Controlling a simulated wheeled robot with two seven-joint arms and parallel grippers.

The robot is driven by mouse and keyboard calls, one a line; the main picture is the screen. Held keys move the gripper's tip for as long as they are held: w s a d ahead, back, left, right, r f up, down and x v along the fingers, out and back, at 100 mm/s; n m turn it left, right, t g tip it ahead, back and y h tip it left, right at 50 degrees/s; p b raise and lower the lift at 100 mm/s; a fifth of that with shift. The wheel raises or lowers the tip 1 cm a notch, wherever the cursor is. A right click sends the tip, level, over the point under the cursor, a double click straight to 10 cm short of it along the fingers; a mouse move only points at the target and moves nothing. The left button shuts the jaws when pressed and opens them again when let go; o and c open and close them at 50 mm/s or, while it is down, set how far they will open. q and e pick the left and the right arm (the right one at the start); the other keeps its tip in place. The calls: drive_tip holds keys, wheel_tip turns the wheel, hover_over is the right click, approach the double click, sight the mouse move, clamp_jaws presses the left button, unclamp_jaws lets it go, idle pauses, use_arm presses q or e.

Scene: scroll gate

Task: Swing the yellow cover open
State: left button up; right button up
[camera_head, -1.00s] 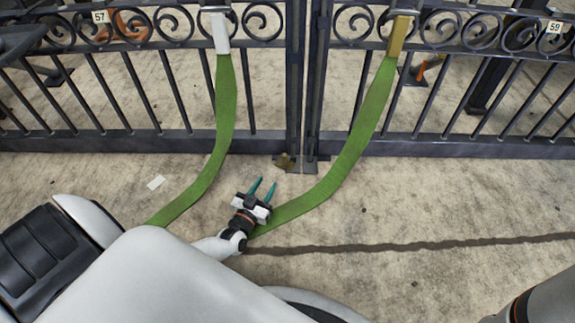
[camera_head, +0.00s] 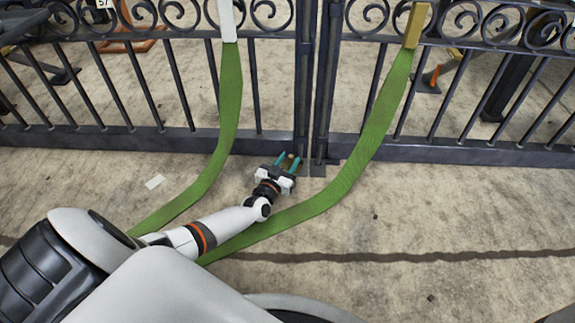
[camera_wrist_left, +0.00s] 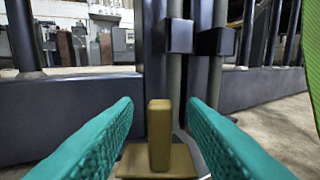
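The yellow cover (camera_wrist_left: 159,140) shows in the left wrist view as a dull brass-yellow plate low at the foot of the gate, with an upright block-like tab on it. In the head view only a small part shows between the fingers. My left gripper (camera_head: 287,160) is open, with its two teal fingers pointing toward the gate. In the left wrist view the tab stands between the fingers (camera_wrist_left: 160,102), with a gap on each side. The fingers do not appear to touch it. My right gripper is not in view.
The dark metal gate (camera_head: 318,100) stands ahead, its two leaves meeting above the cover. A green strap (camera_head: 228,100) hangs from a white holder, and another (camera_head: 370,140) from a gold-coloured holder (camera_head: 415,25). Both run down near my left arm. Bare ground lies to the right.

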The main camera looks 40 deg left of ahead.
use_arm(q)
clamp_jaws()
drive_tip(key=p, duration=0.1)
drive_tip(key=n+y+p, duration=0.1)
drive_tip(key=y+p, duration=0.1)
drive_tip(key=shift+s+d+r+n, duration=0.1)
drive_tip(key=shift+d+r+n, duration=0.15)
drive_tip(key=shift+r+n, duration=0.05)
drive_tip(key=shift+f+n+g+y+p, duration=0.25)
drive_tip(key=shift+n+g+y+p, duration=0.45)
drive_tip(key=shift+y, duration=0.4)
drive_tip(key=shift+s+d, duration=0.1)
unclamp_jaws()
drive_tip(key=shift+f, duration=0.1)
